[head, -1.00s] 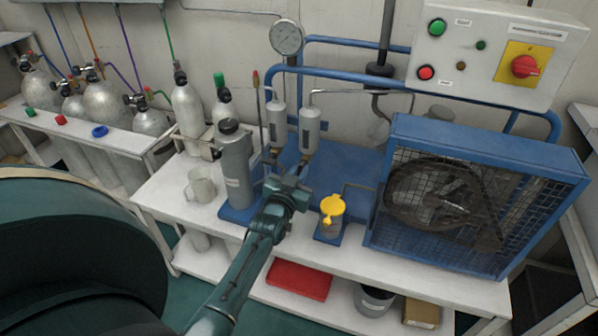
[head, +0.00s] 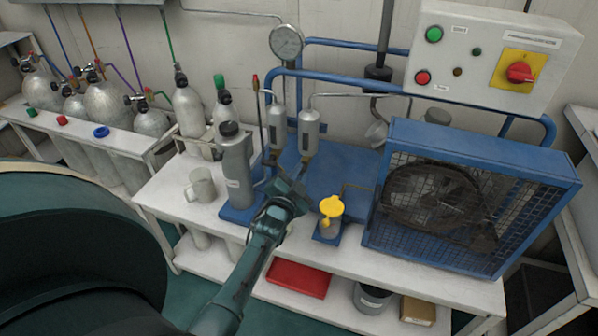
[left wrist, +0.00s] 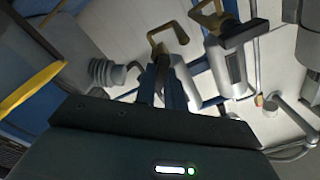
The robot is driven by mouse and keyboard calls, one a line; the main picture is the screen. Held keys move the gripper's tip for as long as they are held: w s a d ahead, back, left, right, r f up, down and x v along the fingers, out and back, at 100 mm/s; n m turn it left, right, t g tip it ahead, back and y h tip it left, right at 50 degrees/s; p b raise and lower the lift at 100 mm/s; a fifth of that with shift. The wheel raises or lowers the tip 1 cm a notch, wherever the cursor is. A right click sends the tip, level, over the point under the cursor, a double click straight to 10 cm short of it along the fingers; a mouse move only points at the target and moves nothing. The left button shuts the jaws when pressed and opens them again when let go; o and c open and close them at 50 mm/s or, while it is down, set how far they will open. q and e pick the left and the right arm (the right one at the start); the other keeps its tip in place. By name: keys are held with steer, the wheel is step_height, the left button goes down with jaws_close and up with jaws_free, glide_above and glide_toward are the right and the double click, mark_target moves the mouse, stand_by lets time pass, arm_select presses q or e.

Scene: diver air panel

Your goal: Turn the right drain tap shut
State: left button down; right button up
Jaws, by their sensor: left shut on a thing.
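The right drain tap (left wrist: 166,38) is a brass lever in the left wrist view, beneath the right grey separator cylinder (head: 309,132). My left gripper (left wrist: 163,78) is shut on this tap, with its fingers close together around the lower part of the lever. In the head view my left gripper (head: 292,183) reaches up to just under the right cylinder and mostly hides the tap. The left drain tap (left wrist: 216,20), also brass, is beside it, free of the gripper, under the left cylinder (head: 277,128). My right gripper is not in view.
A tall grey canister (head: 236,165) stands close left of my gripper, with a mug (head: 200,185) beyond it. A yellow-capped jar (head: 330,215) and a caged blue compressor (head: 470,200) are to the right. A pressure gauge (head: 286,42) is above.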

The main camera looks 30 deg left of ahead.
arm_select(q)
steer(key=m+b, duration=0.1)
steer(key=m, duration=0.3)
steer(key=m+b, duration=0.1)
steer(key=m, duration=0.4)
steer(key=shift+f+m, duration=0.2)
steer(key=shift+m, duration=0.1)
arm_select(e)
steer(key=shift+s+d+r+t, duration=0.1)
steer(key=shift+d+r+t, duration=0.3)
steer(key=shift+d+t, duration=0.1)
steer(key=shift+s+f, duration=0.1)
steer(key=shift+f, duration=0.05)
arm_select(q)
steer(key=c, duration=1.5)
jaws_free()
